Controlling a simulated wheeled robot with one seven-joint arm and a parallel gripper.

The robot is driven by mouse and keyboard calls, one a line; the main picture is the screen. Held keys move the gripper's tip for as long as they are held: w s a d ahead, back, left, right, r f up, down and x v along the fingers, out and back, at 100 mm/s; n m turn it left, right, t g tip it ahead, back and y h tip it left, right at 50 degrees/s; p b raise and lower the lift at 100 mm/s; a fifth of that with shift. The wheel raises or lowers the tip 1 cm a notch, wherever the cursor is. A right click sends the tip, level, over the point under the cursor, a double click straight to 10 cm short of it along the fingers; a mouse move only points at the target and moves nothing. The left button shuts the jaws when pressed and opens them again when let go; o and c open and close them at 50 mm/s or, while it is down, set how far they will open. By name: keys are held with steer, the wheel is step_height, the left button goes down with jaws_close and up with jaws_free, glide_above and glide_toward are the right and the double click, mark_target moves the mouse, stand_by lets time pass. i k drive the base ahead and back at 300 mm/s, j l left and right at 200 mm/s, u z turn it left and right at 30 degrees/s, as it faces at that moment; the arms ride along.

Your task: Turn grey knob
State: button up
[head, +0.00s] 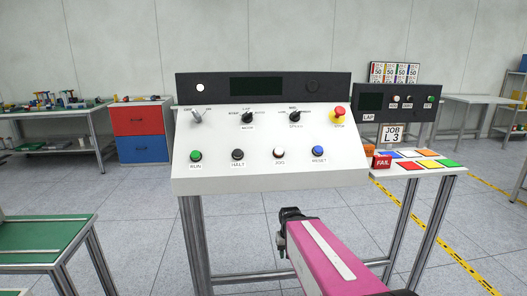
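A white sloped control panel (265,178) stands ahead on a metal frame. A small grey knob or lever (197,115) sits at its upper left, with small labels on both sides. Two black rotary knobs are to its right, the MODE knob (247,117) and the SPEED knob (295,116). My gripper (291,213) is the dark end of my pink arm, low in the picture and below the panel's front edge. It appears apart from the panel and away from the grey knob. Its fingers are too small and dark to read.
The panel also carries a red emergency stop (339,113) and a row of buttons: green RUN (195,155), black HALT (238,154), white JOG (279,152), blue RESET (318,152). A side table (400,172) with coloured squares stands right. A green-topped bench (40,236) is left.

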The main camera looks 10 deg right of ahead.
mark_target(198, 119)
steer(key=i+j+z, duration=0.15)
steer(key=z, duration=0.3)
steer(key=i+j+z, duration=0.25)
steer(key=z, duration=0.25)
steer(key=i+j+z, duration=0.1)
steer(key=j+z, duration=0.2)
steer(key=z, duration=0.15)
steer(key=k+j+u, duration=0.2)
steer(key=k+j, duration=0.15)
steer(key=k+l+u, duration=0.2)
steer(key=k+l, duration=0.15)
